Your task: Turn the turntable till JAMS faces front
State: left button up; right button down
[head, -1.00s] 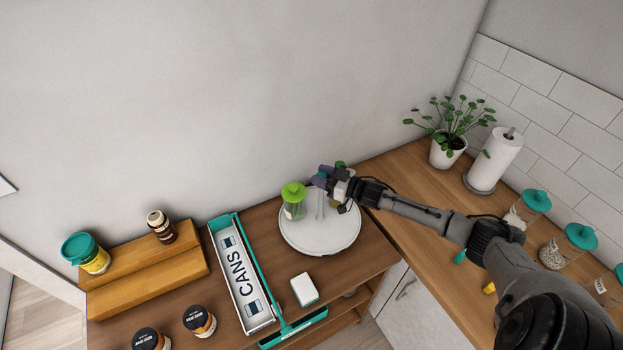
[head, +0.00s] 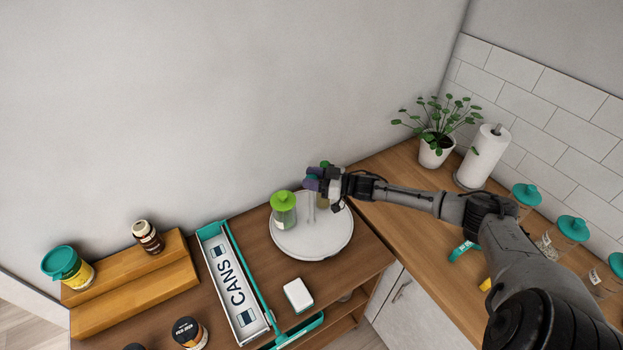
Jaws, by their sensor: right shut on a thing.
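The round white turntable (head: 318,245) stands at the back right of the brown wooden top. A clear jar with a bright green lid (head: 284,209) stands on its left side, and a pale upright divider (head: 311,207) is near its middle. My right gripper (head: 316,184) reaches over the turntable's back edge, shut on a purple thing (head: 311,181). An olive jar (head: 322,202) and another green top (head: 325,165) are partly hidden by the gripper. No JAMS label is readable. My left gripper is out of view.
A teal and white tray marked CANS (head: 233,288) lies left of the turntable, with a small white box (head: 298,295) in front. A wooden step riser (head: 140,285) holds jars at the left. A counter with a potted plant (head: 437,150) and paper towel roll (head: 484,157) is at the right.

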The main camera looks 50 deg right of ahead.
jog(key=c, duration=0.7)
grip_release()
jog(key=shift+s, duration=0.1)
jog(key=shift+s+d+f, duration=0.1)
jog(key=shift+s+d, duration=0.15)
jog(key=shift+s, duration=0.3)
jog(key=p+v, duration=0.1)
jog(key=v, duration=1.1)
jog(key=shift+s+d, duration=0.1)
jog(key=shift+s, duration=0.1)
